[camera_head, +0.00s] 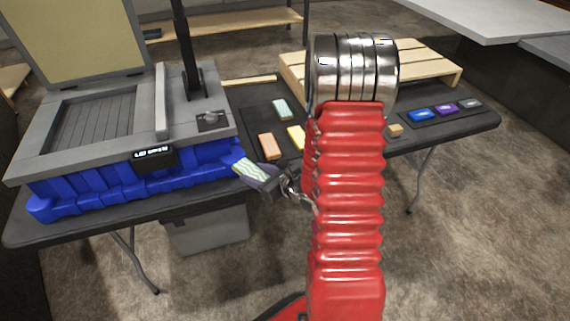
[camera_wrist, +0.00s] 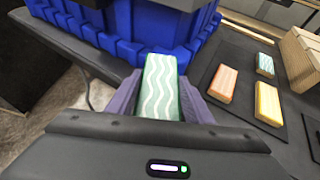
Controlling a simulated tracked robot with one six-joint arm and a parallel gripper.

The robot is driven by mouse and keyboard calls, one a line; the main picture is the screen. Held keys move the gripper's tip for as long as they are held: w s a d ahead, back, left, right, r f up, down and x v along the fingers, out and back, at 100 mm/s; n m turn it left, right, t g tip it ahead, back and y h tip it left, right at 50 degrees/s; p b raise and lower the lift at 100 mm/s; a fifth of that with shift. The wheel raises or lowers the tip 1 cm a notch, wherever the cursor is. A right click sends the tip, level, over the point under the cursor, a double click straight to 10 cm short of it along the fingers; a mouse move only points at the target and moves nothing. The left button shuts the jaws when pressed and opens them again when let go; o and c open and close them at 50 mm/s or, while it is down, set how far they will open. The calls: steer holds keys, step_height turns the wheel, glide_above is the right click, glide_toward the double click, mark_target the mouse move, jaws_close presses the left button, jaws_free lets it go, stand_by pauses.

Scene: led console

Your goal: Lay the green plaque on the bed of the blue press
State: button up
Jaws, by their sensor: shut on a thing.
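The green plaque (camera_wrist: 160,85) has white wavy lines. My gripper (camera_wrist: 159,104) is shut on it, with one purple finger on each side. In the head view, the plaque (camera_head: 250,169) sticks out of my gripper (camera_head: 262,177) at the right front corner of the blue press (camera_head: 120,180). It is outside the press and lower than the bed. Whether it touches the blue side cannot be told. The press has a grey top with a recessed slatted bed (camera_head: 95,118), which looks empty. Its lid (camera_head: 75,35) stands raised at the back.
A grey bar (camera_head: 161,100) and a dark post (camera_head: 185,50) stand on the press right of the bed. Orange (camera_head: 269,146), yellow (camera_head: 297,137) and pale teal (camera_head: 282,109) plaques lie on a dark mat to the right. A wooden pallet (camera_head: 430,65) is behind.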

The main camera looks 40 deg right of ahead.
steer(key=a+f+n+g+y, duration=0.1)
steer(key=a+n+y, duration=0.2)
steer(key=a, duration=1.4)
steer(key=shift+w+a+n+y, duration=0.3)
steer(key=shift+n+y, duration=0.1)
steer(key=shift+y, duration=0.1)
